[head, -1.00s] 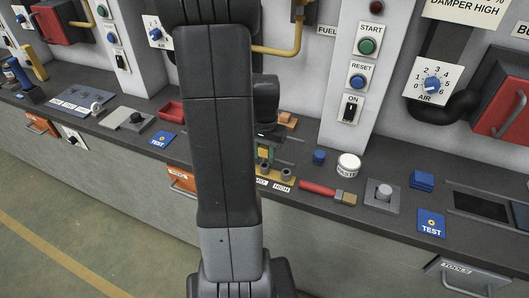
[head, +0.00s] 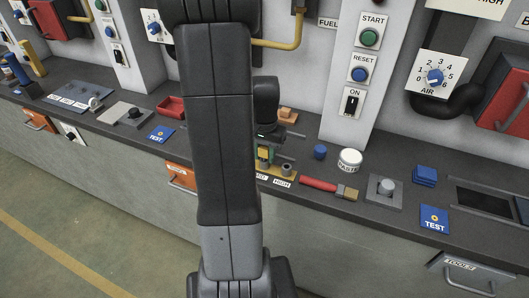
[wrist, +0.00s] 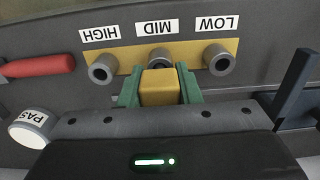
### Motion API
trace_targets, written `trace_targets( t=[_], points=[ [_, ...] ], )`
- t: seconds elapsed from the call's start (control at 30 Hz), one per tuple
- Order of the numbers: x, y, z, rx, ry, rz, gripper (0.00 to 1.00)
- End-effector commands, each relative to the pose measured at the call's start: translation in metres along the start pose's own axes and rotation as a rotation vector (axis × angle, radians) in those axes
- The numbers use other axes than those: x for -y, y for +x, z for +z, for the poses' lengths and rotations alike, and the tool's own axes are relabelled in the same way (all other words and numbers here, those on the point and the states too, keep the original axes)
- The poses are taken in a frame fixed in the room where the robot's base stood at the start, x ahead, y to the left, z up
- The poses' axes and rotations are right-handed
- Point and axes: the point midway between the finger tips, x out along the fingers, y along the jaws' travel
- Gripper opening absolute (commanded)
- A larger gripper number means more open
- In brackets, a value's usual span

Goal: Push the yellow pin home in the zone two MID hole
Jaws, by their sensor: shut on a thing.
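My gripper (wrist: 158,84) has green fingers, shut on the two sides of the yellow pin (wrist: 158,90), whose blocky head shows between them in the wrist view. The pin is in line with the MID label (wrist: 155,29) on the yellow plate (wrist: 190,48). The HIGH socket (wrist: 104,68) and LOW socket (wrist: 219,60) stand open on either side. In the head view my gripper (head: 264,154) is partly hidden behind my arm, over the plate (head: 290,182).
A red-handled brush (head: 328,188) lies right of the plate, with a white paste jar (head: 349,161) and a blue cap (head: 320,152) behind it. In the wrist view a dark upright bracket (wrist: 296,90) stands close on the right. A red tray (head: 171,106) is on the bench farther left.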

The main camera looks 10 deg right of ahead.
Motion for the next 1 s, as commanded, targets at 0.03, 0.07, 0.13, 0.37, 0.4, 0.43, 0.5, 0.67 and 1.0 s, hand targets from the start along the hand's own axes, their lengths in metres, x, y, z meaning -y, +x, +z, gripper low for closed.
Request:
trace_targets(
  t=[0.03, 0.07, 0.13, 0.37, 0.4, 0.43, 0.5, 0.67, 1.0],
  points=[
    [0.000, 0.003, 0.000, 0.000, 0.000, 0.000, 0.03],
    [0.000, 0.004, 0.000, 0.000, 0.000, 0.000, 0.03],
    [0.000, 0.006, 0.000, 0.000, 0.000, 0.000, 0.03],
    [0.000, 0.013, 0.000, 0.000, 0.000, 0.000, 0.03],
    [0.000, 0.014, 0.000, 0.000, 0.000, 0.000, 0.03],
    [0.000, 0.015, 0.000, 0.000, 0.000, 0.000, 0.03],
    [0.000, 0.017, 0.000, 0.000, 0.000, 0.000, 0.03],
    [0.000, 0.016, 0.000, -0.001, 0.000, 0.000, 0.54],
    [0.000, 0.016, 0.000, 0.000, 0.000, 0.000, 0.74]
  ],
)
